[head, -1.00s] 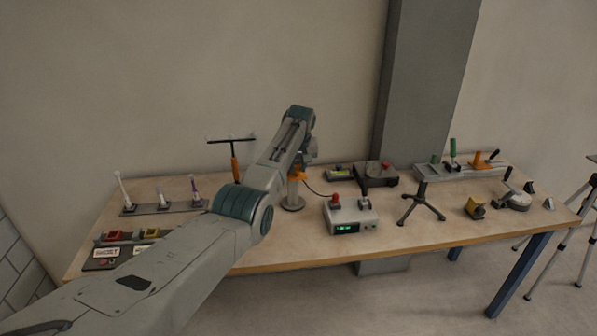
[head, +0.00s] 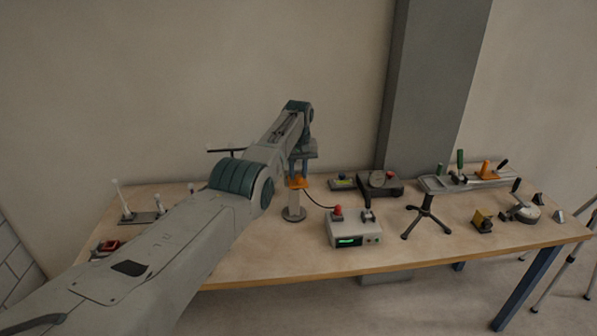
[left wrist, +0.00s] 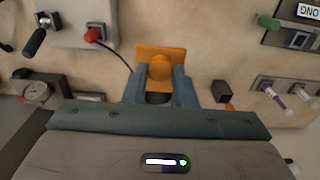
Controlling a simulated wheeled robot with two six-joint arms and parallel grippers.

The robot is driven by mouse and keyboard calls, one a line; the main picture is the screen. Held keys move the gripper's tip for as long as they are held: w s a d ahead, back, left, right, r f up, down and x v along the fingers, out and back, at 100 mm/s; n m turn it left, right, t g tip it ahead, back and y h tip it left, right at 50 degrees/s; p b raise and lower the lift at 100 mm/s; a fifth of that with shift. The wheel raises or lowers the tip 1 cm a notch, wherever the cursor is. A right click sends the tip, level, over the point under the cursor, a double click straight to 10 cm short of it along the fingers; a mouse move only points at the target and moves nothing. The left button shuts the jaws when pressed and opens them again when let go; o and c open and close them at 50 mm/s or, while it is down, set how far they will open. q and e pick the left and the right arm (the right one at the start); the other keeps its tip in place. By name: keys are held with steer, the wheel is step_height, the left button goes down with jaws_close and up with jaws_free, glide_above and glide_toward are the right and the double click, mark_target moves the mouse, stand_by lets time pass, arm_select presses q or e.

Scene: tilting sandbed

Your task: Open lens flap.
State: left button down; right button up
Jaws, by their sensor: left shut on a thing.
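An orange plate (head: 299,184) with a rounded orange knob sits on a short grey post (head: 294,205) with a round base, near the middle of the table; I take it for the lens flap. In the left wrist view the orange plate (left wrist: 175,53) lies straight ahead, tilt hard to judge. My left gripper (head: 298,175) points down at it from above. In the left wrist view the two blue-grey fingers of the gripper (left wrist: 159,80) are shut on the orange knob (left wrist: 160,66). A dark round part shows below the knob, partly hidden. My right gripper is not in view.
A grey box (head: 354,230) with a red knob and green display stands right of the post, with a black cable near it. A black tripod stand (head: 426,215) is farther right. A dark unit (head: 379,184) sits behind. My left arm hides much of the table's left side.

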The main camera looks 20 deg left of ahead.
mark_target(298, 176)
arm_select(q)
steer(key=c, duration=1.2)
jaws_free()
steer(key=shift+f, duration=0.2)
step_height(298, 176, up, 11)
steer(key=b, duration=0.3)
steer(key=shift+s+f, duration=0.1)
